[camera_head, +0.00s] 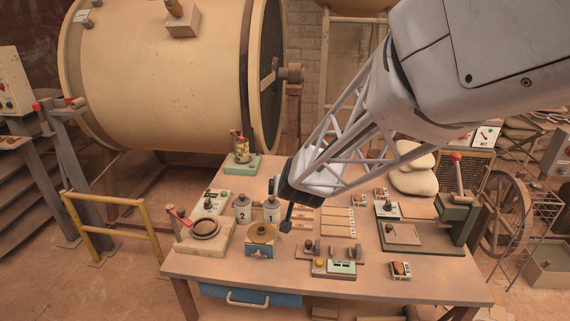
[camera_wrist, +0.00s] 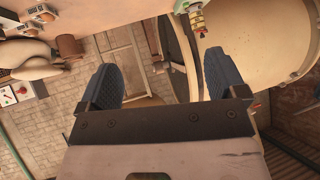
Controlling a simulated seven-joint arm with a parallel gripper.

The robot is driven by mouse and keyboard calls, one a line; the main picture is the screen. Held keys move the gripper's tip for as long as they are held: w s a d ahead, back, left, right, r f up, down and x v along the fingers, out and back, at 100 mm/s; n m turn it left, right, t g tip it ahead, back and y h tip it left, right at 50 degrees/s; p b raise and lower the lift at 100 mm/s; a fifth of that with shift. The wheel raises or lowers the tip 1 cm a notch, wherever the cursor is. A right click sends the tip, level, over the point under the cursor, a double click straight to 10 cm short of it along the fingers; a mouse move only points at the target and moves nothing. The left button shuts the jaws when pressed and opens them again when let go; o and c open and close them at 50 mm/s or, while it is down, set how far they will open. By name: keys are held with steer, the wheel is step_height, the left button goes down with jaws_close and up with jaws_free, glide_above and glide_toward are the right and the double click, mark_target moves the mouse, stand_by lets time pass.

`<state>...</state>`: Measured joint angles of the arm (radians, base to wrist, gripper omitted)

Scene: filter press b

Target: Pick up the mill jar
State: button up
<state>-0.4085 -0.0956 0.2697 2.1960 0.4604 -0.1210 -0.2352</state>
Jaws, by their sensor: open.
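Two grey lidded jars stand upright on the table: one marked 2 (camera_head: 242,209) and another (camera_head: 272,209) just right of it, partly beside my gripper. The frames do not tell me which is the mill jar. My gripper (camera_head: 286,222) comes down from the upper right, with a dark finger close to the right-hand jar in the picture; I cannot tell if they touch. In the wrist view my gripper (camera_wrist: 161,76) has its two blue-grey fingers wide apart with nothing between them. Neither jar is recognisable in the wrist view.
The wooden table (camera_head: 220,288) is crowded. A blue box with a brass bowl (camera_head: 261,246) stands in front of the jars, a ring fixture (camera_head: 204,231) at left, a green press (camera_head: 457,210) at right. A large cream drum (camera_head: 165,75) stands behind.

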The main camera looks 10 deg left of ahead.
steer(key=w+a+f+t, duration=0.2)
steer(key=w+a+f, duration=0.2)
steer(key=a+f, duration=0.3)
steer(key=t+h, duration=0.1)
steer(key=t, duration=0.1)
glide_toward(242, 201)
steer(key=x, duration=0.2)
steer(key=shift+w+d, duration=0.1)
steer(key=shift+w, duration=0.35)
steer(key=shift+w, duration=0.15)
steer(key=shift+x, duration=1.2)
steer(key=shift+x, duration=2.6)
steer(key=shift+f, duration=0.2)
